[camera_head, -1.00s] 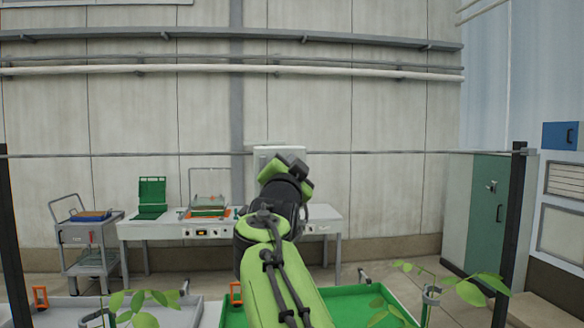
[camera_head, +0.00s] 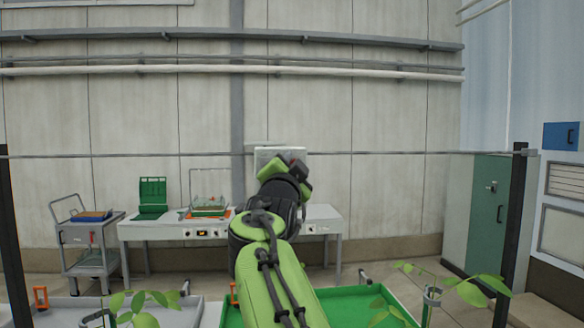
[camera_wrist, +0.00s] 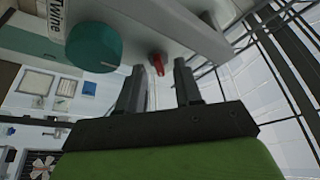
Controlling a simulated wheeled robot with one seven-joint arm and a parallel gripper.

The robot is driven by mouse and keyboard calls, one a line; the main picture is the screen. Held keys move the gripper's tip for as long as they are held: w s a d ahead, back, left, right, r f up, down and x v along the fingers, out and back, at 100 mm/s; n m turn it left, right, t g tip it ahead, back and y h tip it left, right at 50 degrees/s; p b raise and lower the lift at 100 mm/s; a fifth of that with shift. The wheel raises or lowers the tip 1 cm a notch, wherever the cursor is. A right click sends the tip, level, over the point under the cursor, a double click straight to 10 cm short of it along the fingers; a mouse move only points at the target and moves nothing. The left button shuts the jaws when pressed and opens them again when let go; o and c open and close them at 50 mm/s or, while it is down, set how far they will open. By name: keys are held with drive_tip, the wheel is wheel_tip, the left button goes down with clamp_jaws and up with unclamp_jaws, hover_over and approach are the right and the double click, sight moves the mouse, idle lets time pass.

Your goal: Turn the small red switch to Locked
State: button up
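The small red switch (camera_wrist: 158,64) shows in the wrist view on the underside or face of a pale grey panel (camera_wrist: 190,30). It stands just beyond and between the fingertips of my gripper (camera_wrist: 160,80). The two dark fingers are apart, with a gap between them, and do not appear to touch the switch. A larger teal knob (camera_wrist: 94,46) sits on the same panel to the left of the switch.
In the head view a white bench (camera_head: 160,231) with a green holder (camera_head: 152,197) stands at the back, with a grey cart (camera_head: 88,240) to its left. Green trays (camera_head: 375,296) and plants (camera_head: 470,288) lie in front. A green cabinet (camera_head: 486,215) stands at right.

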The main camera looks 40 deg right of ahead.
drive_tip(key=b+v, duration=0.5)
drive_tip(key=v, duration=1)
drive_tip(key=shift+s+a, duration=0.25)
drive_tip(key=shift+f, duration=0.15)
drive_tip(key=s+a+f+n+y, duration=0.1)
drive_tip(key=a+f+n+y, duration=0.25)
drive_tip(key=f, duration=0.35)
drive_tip(key=s+a+f+n+g+y+p, duration=0.1)
drive_tip(key=a+f+n+y, duration=0.25)
drive_tip(key=f+n, duration=0.2)
drive_tip(key=s+a+f+n+y, duration=0.1)
drive_tip(key=a+f+n+y, duration=0.25)
drive_tip(key=f, duration=0.45)
drive_tip(key=s+a+f+n+g+y, duration=0.3)
drive_tip(key=s+f, duration=0.3)
drive_tip(key=f, duration=0.2)
drive_tip(key=s+a+f+n+g+y+p, duration=0.1)
drive_tip(key=s+a+f+n+g+y, duration=0.2)
drive_tip(key=s+f, duration=0.4)
drive_tip(key=shift+s+a+f+n+g, duration=0.2)
drive_tip(key=shift+a+f+n+g, duration=0.1)
drive_tip(key=shift+a+f+n, duration=0.45)
